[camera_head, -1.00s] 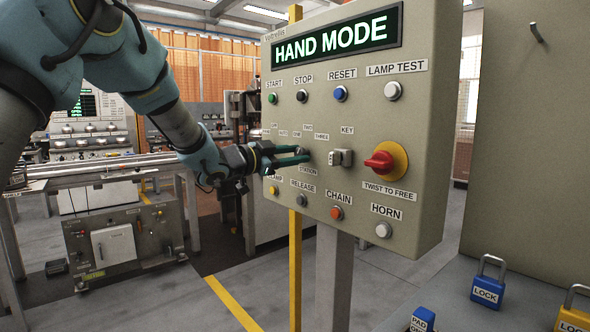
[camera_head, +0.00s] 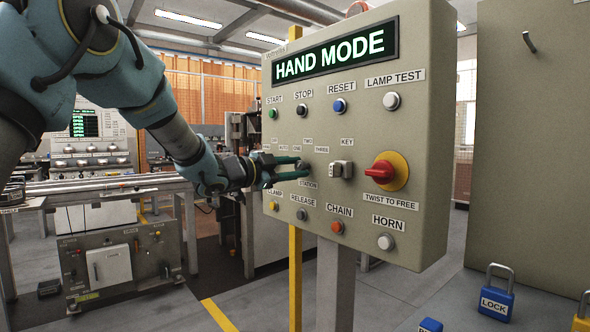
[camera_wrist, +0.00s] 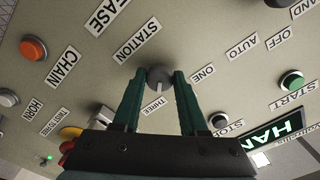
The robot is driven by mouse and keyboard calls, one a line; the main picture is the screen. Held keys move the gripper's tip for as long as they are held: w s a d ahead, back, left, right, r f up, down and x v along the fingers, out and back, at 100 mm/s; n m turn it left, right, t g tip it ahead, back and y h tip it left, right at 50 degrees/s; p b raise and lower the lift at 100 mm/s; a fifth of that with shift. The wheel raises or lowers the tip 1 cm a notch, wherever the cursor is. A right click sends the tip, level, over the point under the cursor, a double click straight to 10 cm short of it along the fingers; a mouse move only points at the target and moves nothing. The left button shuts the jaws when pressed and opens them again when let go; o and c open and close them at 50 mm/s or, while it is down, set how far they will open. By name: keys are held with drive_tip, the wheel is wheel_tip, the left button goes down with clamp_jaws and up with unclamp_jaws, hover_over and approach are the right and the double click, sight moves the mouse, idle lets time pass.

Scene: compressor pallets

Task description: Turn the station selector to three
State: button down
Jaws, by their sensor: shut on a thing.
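The station selector is a small grey round knob (camera_head: 305,168) on the control panel (camera_head: 432,130), above the STATION label. My gripper (camera_head: 299,167) reaches it from the left, with its green fingers on either side of the knob. The wrist view shows the knob (camera_wrist: 159,77) between the fingertips of my gripper (camera_wrist: 160,79), which is shut on it. A pale pointer mark on the knob points down in that view, towards the THREE label (camera_wrist: 155,107). The ONE label (camera_wrist: 203,72) lies right of the fingers. The TWO label is hidden there.
The key switch (camera_head: 341,170) and red twist-to-free knob (camera_head: 381,172) sit right of the selector. Push buttons lie above and below, including the CHAIN button (camera_head: 337,227). The display (camera_head: 335,54) reads HAND MODE. A blue padlock (camera_head: 492,298) is at lower right.

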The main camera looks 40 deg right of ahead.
drive_tip(key=shift+c, duration=2.3)
unclamp_jaws()
drive_tip(key=shift+a, duration=0.15)
drive_tip(key=a+b, duration=0.1)
drive_tip(key=a, duration=0.9)
drive_tip(key=shift+w+a, duration=0.25)
drive_tip(key=shift+w, duration=0.05)
drive_tip(key=shift+w, duration=0.1)
